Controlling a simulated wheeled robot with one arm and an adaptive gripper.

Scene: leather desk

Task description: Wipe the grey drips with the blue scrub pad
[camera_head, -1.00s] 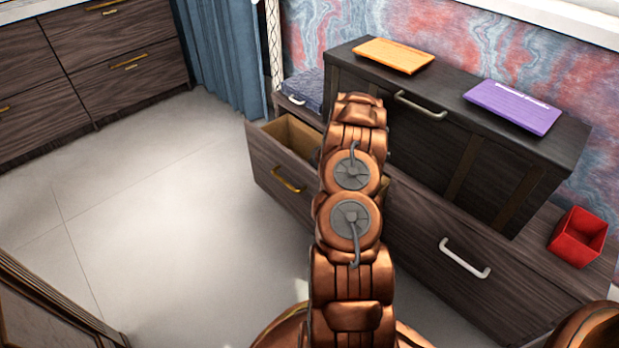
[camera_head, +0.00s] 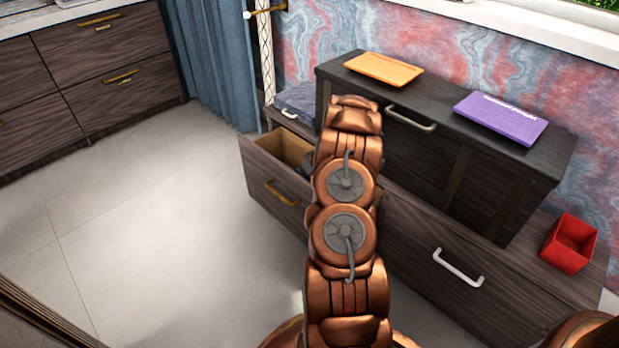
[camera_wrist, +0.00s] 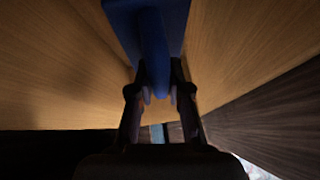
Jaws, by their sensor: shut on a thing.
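In the wrist view, a blue thing (camera_wrist: 148,22) with a rounded grip, apparently the blue scrub pad, is between the fingers of my gripper (camera_wrist: 159,92). My gripper is shut on its grip. Pale wooden walls stand around it, matching the inside of the open drawer (camera_head: 270,188) in the head view. In the head view my arm covers the drawer's right part and hides most of my gripper and the pad. I see no grey drips in either view.
A dark cabinet (camera_head: 400,165) stands on the desk, with an orange board (camera_head: 384,68) and a purple board (camera_head: 500,118) on top. A blue-grey box (camera_head: 298,101) sits at its left. A red open box (camera_head: 569,244) sits at right. The floor (camera_head: 150,210) at left is clear.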

